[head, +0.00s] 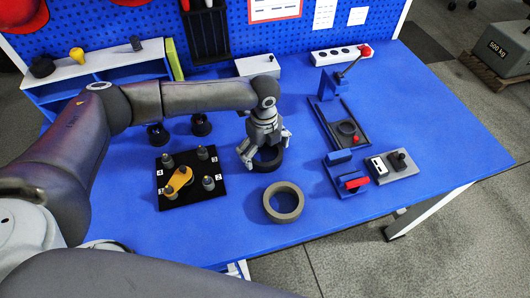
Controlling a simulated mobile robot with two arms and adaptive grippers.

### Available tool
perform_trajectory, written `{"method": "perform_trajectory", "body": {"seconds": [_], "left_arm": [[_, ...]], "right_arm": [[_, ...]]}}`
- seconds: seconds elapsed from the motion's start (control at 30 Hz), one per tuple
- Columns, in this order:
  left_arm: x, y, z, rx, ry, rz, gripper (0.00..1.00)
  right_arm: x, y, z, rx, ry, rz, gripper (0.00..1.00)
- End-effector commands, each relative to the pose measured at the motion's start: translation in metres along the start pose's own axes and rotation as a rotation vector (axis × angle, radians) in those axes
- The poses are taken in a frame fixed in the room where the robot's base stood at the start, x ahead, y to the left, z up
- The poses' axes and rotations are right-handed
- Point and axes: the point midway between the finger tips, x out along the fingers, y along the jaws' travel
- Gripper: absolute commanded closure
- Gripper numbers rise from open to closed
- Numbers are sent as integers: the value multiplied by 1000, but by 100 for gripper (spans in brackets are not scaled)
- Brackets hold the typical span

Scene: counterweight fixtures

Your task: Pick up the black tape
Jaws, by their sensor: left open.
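The black tape (268,167) is a dark ring lying flat on the blue table, near its middle. My left gripper (264,150) is open and pointing down over this ring. Its fingers reach to the ring's left and right sides and partly cover its far part. I cannot tell whether they touch it. A second, grey-brown tape ring (283,217) lies flat just in front of the black one, apart from it. My right gripper is not in view.
A black plate with pegs and a yellow lever (179,180) lies left of the tape. Blue-and-black fixtures (347,174) stand to the right. Two dark knob-like pieces (201,125) stand behind the plate. The table's right front part is clear.

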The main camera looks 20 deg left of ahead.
Motion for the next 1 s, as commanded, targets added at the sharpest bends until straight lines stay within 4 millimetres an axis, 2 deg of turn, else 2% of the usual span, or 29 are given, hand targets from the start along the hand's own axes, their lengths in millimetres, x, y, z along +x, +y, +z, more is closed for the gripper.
{"method": "perform_trajectory", "body": {"seconds": [0.07,0.3,0.33,0.57,0.73,0.9,1.0], "left_arm": [[0,0,0,0,0,0,0],[0,0,0,0,0,0,30],[0,0,0,0,0,0,31],[-1,0,0,0,0,-1,31],[-9,-1,0,-1,0,-3,31],[-32,-1,1,1,-1,-4,31],[-49,-18,-7,3,0,-7,31]], "right_arm": [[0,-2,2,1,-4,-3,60],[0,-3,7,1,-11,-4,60],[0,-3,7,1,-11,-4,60],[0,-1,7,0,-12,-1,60],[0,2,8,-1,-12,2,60],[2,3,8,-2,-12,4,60],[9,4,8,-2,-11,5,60]]}}
